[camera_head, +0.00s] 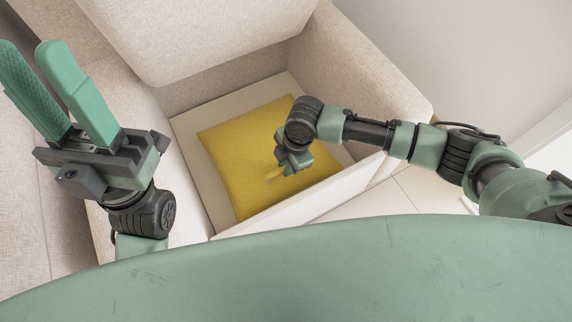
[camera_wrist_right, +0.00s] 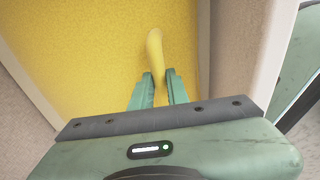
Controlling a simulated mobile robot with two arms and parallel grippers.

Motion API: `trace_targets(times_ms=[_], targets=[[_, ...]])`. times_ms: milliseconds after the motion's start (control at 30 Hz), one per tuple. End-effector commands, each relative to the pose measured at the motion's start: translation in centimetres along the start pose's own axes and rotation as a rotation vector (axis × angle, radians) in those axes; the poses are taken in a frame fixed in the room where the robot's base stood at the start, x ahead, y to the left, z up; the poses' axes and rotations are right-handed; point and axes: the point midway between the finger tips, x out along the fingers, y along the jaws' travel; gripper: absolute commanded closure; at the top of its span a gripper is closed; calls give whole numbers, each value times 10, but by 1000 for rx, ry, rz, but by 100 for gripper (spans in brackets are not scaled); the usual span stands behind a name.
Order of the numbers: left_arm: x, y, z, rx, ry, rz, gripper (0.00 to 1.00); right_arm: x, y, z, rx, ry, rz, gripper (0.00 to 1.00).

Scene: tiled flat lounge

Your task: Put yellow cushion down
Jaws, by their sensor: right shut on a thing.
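The yellow cushion (camera_head: 240,160) lies in a pale, box-like recess (camera_head: 192,143) of the beige sofa, in the middle of the head view. My right gripper (camera_head: 286,168) is over the cushion's right part. In the right wrist view its fingers (camera_wrist_right: 160,77) are shut on a pinched fold of the cushion (camera_wrist_right: 90,60), which fills much of that view. Whether the cushion's underside rests fully on the recess floor is hidden. My left gripper (camera_head: 28,50) is raised at the left, open and empty, its two green fingers apart.
The beige sofa (camera_head: 200,35) has a back and side walls around the recess. Its low front wall (camera_head: 300,205) and the right armrest (camera_head: 360,80) stand close to my right arm. Pale tiled floor (camera_head: 425,195) shows at the right.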

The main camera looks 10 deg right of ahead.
Motion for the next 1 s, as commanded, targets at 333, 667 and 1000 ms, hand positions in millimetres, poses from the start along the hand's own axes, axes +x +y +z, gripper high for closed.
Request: trace_targets(times_ms=[333,667,1000], targets=[[0,0,0,0,-1,0,64,0,0,0,0,0,0,63],[10,0,-4,-2,-12,-7,64,-31,1,-1,-1,0,1,63],[29,-3,21,5,-177,-14,64,-101,1,-1,1,1,0,63]])
